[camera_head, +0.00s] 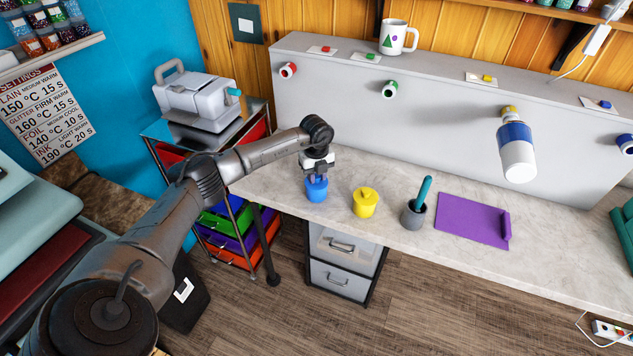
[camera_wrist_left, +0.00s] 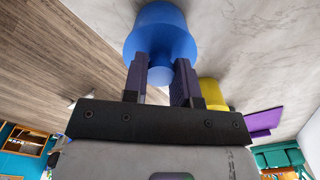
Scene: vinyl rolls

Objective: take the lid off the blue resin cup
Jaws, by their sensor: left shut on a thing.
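The blue resin cup (camera_head: 317,192) stands upright on the marble counter, near its front edge. It also shows at the top of the left wrist view (camera_wrist_left: 160,28). Its blue lid (camera_wrist_left: 160,50) appears seated on the cup, with a knob (camera_wrist_left: 159,75) in its middle. My left gripper (camera_head: 317,178) comes down from above, and its two fingers are shut on the knob, as the left wrist view shows (camera_wrist_left: 161,73). The fingers hide part of the lid in the head view. My right gripper is not in view.
A yellow lidded cup (camera_head: 365,203) stands just right of the blue one. Further right are a grey pot (camera_head: 412,217) with a teal-handled tool and a purple sheet (camera_head: 470,221). A white bottle with a blue band (camera_head: 516,150) is at the raised back panel (camera_head: 440,110).

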